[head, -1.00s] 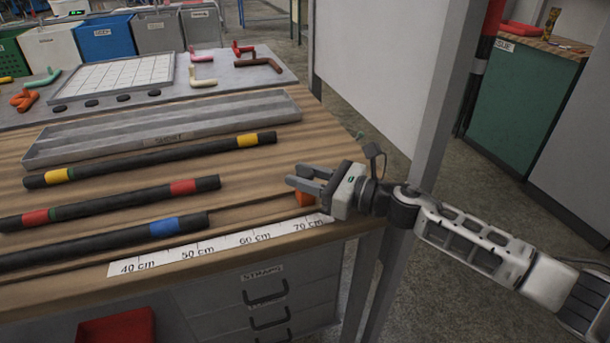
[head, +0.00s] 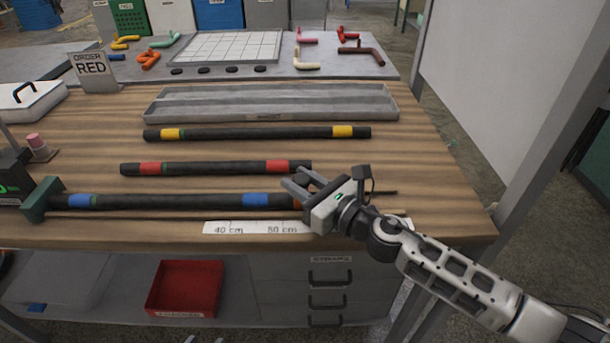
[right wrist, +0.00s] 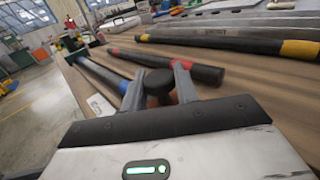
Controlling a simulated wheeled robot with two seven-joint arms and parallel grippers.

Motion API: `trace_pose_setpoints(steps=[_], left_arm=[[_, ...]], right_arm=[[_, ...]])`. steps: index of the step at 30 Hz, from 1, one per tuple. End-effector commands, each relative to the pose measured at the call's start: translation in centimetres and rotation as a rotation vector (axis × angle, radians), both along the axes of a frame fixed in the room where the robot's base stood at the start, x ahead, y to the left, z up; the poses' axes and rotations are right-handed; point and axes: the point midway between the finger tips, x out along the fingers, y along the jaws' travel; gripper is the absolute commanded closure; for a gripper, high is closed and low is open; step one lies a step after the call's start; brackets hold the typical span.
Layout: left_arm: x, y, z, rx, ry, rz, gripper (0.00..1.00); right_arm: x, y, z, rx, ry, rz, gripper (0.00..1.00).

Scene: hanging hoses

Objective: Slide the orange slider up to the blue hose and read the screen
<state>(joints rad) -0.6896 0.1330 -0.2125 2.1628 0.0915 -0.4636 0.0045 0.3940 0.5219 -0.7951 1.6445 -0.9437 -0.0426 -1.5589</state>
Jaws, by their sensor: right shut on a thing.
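The blue hose (head: 160,202), black with two blue bands, lies along the table's front, its left end in a dark green block (head: 40,200). The orange slider (head: 298,204) shows as a small patch at the hose's right end; I cannot tell whether they touch. My right gripper (head: 299,181) is shut on the slider, mostly hiding it. A dark box (head: 12,182) with a green mark is cut by the left edge; no reading is legible. Small grey tips at the bottom edge may be my left gripper (head: 204,340).
A white scale (head: 250,228) marked 40 and 50 cm runs along the front edge. Red-banded (head: 215,168) and yellow-banded (head: 250,134) hoses lie behind, before a long grey tray (head: 270,116). A sign (head: 92,70) reads ORDER RED. A white panel (head: 490,75) stands right.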

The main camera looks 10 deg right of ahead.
Motion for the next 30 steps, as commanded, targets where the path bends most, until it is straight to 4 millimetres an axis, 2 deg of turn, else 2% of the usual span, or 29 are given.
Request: trace_pose_setpoints(steps=[13,14,15,16,25,30], left_arm=[[0.3,0.0,0.2,0.003,-0.006,-0.001,0.64],[0.3,0.0,0.2,0.004,-0.006,-0.003,0.64],[0.2,0.0,0.2,0.004,-0.005,-0.003,0.64],[0.2,0.0,0.2,0.004,-0.005,-0.003,0.64],[0.0,0.0,0.0,0.006,0.000,-0.005,0.64],[-0.1,0.0,-0.2,0.005,0.004,-0.004,0.64]], right_arm=[[-0.1,0.5,0.1,0.004,-0.002,-0.004,1.00],[-0.1,0.5,0.1,0.004,-0.002,-0.003,0.67],[-0.1,0.5,0.1,0.004,-0.002,-0.002,0.56],[-0.1,0.5,0.1,0.004,-0.002,-0.003,0.49],[-0.1,0.1,0.0,0.001,0.000,-0.009,0.49],[-1.3,-0.9,-0.2,-0.001,0.001,-0.010,0.49]])
